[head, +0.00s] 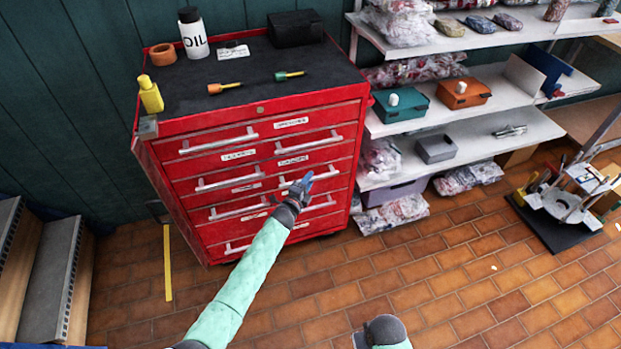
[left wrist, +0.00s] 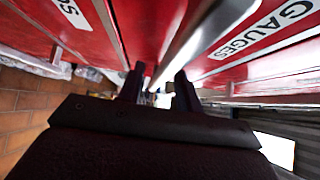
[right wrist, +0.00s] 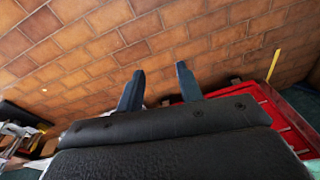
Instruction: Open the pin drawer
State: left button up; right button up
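The red tool chest (head: 185,245) stands against the wall with several drawers, all looking shut, each with a pale bar handle and a white label. The labels are too small to read in the head view, so I cannot tell which is the pin drawer. My left gripper (head: 304,182) is at a handle in the right column. In the left wrist view, its fingers (left wrist: 160,80) stand apart on either side of a pale handle bar (left wrist: 205,40). A label reading GAUGES (left wrist: 265,27) is beside the bar. My right gripper (right wrist: 159,75) is open and empty above the floor.
On the chest top are an oil bottle (head: 193,33), two screwdrivers and a black box (head: 295,28). A yellow bottle (head: 150,94) is at its left edge. White shelves (head: 480,142) with bins stand to the right. The tiled floor (head: 440,290) in front is clear.

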pick_arm(q)
jog(key=shift+w+d, duration=0.25)
jog(key=shift+w, duration=0.35)
pick_arm(e)
jog(key=shift+f, duration=0.65)
pick_arm(q)
jog(key=shift+c, duration=0.4)
grip_shut()
jog(key=shift+s, duration=0.1)
